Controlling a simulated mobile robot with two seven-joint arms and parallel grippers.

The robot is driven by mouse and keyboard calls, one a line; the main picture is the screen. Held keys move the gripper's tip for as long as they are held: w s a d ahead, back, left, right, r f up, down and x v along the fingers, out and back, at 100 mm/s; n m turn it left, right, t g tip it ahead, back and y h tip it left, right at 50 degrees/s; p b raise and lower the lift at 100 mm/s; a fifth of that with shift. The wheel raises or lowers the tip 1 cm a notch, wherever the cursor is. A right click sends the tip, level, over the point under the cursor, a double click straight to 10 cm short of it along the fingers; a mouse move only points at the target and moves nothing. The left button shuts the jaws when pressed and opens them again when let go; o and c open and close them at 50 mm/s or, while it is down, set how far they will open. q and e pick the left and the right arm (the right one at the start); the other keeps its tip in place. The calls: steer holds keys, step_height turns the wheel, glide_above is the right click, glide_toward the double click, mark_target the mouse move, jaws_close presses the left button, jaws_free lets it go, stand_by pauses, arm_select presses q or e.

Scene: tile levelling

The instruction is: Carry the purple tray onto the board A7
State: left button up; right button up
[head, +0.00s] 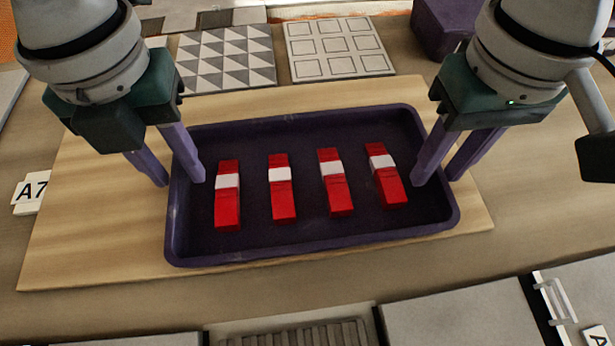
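The purple tray (310,252) is a shallow dark rectangle. It appears to lie level on the light wooden board A7 (95,240), within its edges; any small gap beneath cannot be seen. Several red blocks with white bands (281,200) lie in a row inside the tray. My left gripper (177,180) straddles the tray's left wall, one finger inside and one outside, fingers apart. My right gripper (436,180) straddles the right wall the same way, fingers apart.
The A7 label (31,192) stands at the board's left edge. Behind the board lie a triangle-patterned tile panel (227,57) and a square-patterned panel (338,48). A purple box (440,27) stands at the back right. Grey surfaces (455,318) lie in front.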

steer(key=shift+r, duration=0.35)
arm_select(q)
step_height(320, 180, up, 12)
arm_select(e)
step_height(320, 180, up, 11)
steer(key=shift+r, duration=0.15)
stand_by(0.6)
